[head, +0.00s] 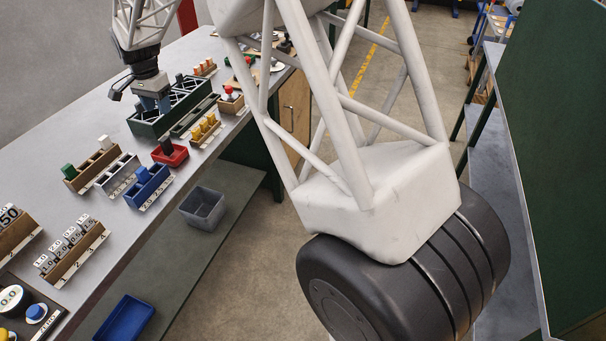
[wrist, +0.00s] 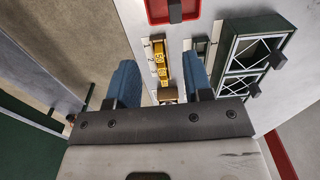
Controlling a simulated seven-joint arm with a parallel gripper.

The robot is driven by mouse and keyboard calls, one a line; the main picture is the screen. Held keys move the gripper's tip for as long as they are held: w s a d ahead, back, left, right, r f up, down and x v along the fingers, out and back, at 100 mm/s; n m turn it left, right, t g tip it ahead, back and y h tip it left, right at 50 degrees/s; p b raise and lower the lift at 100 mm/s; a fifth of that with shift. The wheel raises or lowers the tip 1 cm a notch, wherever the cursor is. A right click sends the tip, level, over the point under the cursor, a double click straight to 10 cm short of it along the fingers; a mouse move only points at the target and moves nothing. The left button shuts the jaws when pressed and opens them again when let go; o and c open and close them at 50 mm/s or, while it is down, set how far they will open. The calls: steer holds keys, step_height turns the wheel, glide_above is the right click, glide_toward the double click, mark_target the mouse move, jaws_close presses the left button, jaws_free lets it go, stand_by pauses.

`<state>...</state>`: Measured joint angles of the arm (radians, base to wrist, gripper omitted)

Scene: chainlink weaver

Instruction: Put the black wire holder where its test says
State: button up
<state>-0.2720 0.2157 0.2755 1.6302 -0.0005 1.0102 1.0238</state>
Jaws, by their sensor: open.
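A black block, which looks like the black wire holder (head: 167,145), stands in a small red tray (head: 181,160) near the table's front edge. In the wrist view, the red tray (wrist: 153,10) is at the top edge, with the black holder (wrist: 176,10) in it. My gripper (head: 152,103) hangs over the dark green divided crate, beyond the red tray. In the wrist view, the blue fingers of my gripper (wrist: 160,78) are apart. A rack of yellow pieces (wrist: 161,66) shows below the gap between them. Nothing is held.
The dark green crate (wrist: 238,66) has crossed dividers. Racks with blue (head: 149,183), green (head: 69,171) and yellow (head: 207,128) pieces stand around the red tray. Numbered blocks (head: 72,246) are at the near left. A grey bin (head: 203,207) and blue bin (head: 125,319) sit on the lower shelf.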

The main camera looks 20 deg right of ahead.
steer(key=s+d+r+n, duration=0.1)
steer(key=s+d+r, duration=0.35)
steer(key=s, duration=0.35)
steer(key=s+d+r+n+t, duration=0.1)
steer(key=s+d+r+n, duration=0.15)
steer(key=s+d, duration=0.45)
steer(key=s+d+r+n, duration=0.1)
steer(key=s+d+r, duration=0.3)
steer(key=s, duration=0.6)
steer(key=s+d+f+n, duration=0.2)
steer(key=s+d, duration=0.1)
steer(key=s, duration=1)
steer(key=s+d+f+n+t, duration=0.1)
steer(key=s+d, duration=0.3)
steer(key=s, duration=0.8)
steer(key=shift+s+d+f+n, duration=0.15)
steer(key=shift+s+f+n, duration=0.25)
steer(key=shift+n, duration=0.05)
